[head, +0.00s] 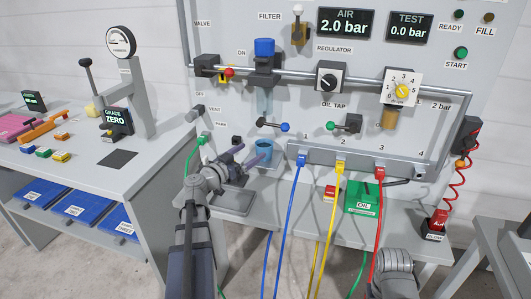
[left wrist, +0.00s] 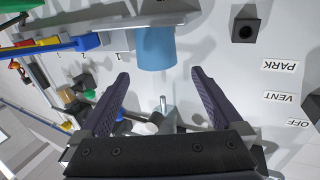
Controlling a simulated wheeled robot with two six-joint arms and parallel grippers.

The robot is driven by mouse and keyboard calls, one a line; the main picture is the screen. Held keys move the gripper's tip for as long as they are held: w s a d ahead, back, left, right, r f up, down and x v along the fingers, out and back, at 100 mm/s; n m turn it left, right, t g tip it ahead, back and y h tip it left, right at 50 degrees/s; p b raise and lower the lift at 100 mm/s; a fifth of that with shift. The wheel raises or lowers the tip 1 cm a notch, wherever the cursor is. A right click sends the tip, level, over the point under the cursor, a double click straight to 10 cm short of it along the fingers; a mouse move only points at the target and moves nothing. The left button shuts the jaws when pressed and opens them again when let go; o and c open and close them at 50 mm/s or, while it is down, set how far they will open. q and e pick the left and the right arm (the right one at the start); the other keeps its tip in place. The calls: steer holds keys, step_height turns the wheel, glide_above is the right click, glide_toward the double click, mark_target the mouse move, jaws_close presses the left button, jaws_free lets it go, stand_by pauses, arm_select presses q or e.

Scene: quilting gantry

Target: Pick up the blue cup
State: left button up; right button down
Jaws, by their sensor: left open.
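The blue cup (head: 272,160) is light blue and stands at the foot of the grey panel, left of the hose manifold. My left gripper partly hides it in the head view. In the left wrist view the cup (left wrist: 155,50) shows just beyond and between the fingertips. My left gripper (head: 250,154) is open with nothing between its fingers, close in front of the cup; its dark fingers also show in the left wrist view (left wrist: 160,76). I cannot tell whether a finger touches the cup. My right gripper is not visible; only part of my right arm shows.
The manifold (head: 350,160) with blue, yellow and red hoses is right of the cup. A green hose plug (head: 203,140) is at the left. A green oil box (head: 362,198) stands on the shelf. A side table (head: 75,165) with a press is at left.

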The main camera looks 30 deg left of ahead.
mark_target(259, 148)
arm_select(q)
steer(key=shift+w+d+f, duration=0.1)
steer(key=shift+w+d, duration=0.15)
steer(key=shift+w, duration=1.05)
steer(key=shift+w+d+f, duration=0.1)
steer(key=shift+w+d, duration=0.2)
steer(key=shift+w, duration=0.95)
steer(key=shift+w+d, duration=0.25)
steer(key=shift+w, duration=1.05)
steer(key=shift+c, duration=0.2)
steer(key=c, duration=1.4)
steer(key=shift+o, duration=0.2)
steer(key=shift+s+r, duration=0.1)
steer(key=shift+r, duration=0.05)
